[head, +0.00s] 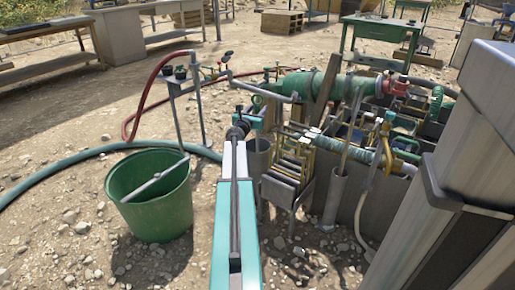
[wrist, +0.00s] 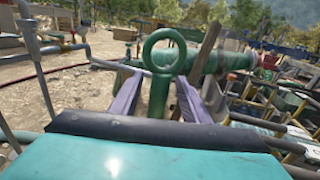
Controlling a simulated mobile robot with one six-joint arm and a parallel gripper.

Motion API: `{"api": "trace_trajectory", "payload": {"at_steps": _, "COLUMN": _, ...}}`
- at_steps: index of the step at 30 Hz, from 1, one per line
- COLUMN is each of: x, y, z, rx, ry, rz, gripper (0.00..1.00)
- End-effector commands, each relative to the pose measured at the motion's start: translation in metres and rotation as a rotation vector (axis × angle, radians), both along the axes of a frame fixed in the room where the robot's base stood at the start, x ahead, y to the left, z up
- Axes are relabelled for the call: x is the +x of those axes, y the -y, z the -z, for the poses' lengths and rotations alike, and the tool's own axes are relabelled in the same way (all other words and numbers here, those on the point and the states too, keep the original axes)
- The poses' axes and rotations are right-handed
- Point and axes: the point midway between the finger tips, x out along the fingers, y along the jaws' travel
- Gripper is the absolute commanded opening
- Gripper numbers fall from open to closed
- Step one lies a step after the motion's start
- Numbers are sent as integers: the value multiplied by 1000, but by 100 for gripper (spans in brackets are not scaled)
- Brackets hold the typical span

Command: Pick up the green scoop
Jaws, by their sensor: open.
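A green handle with a ring at its top, which looks like the green scoop (wrist: 159,92), stands upright in the wrist view. Its ring also shows in the head view, just beyond the end of my arm (head: 257,101). My gripper (wrist: 158,84) is open, with one purple finger to the left of the handle and one to the right. Gaps show between the fingers and the handle. The lower part of the scoop is hidden behind my gripper. In the head view my gripper (head: 241,127) is small and its fingers are hard to make out.
A grey cylinder (head: 258,157) stands just right of my arm, beside a metal rack (head: 289,178). Pipes and a large green cylinder (head: 325,86) fill the right. A green bucket (head: 150,218) stands left, near a teal hose (head: 65,172). Gravel ground lies open further left.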

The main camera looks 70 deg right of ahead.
Motion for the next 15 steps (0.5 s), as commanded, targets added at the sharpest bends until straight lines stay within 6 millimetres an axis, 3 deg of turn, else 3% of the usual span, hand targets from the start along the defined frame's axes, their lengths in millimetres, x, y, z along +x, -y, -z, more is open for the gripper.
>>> {"api": "trace_trajectory", "payload": {"at_steps": 9, "x": 0, "y": 0, "z": 0, "rx": 0, "ry": 0, "rz": 0, "gripper": 41}}
{"api": "trace_trajectory", "payload": {"at_steps": 15, "x": 0, "y": 0, "z": 0, "rx": 0, "ry": 0, "rz": 0, "gripper": 7}}
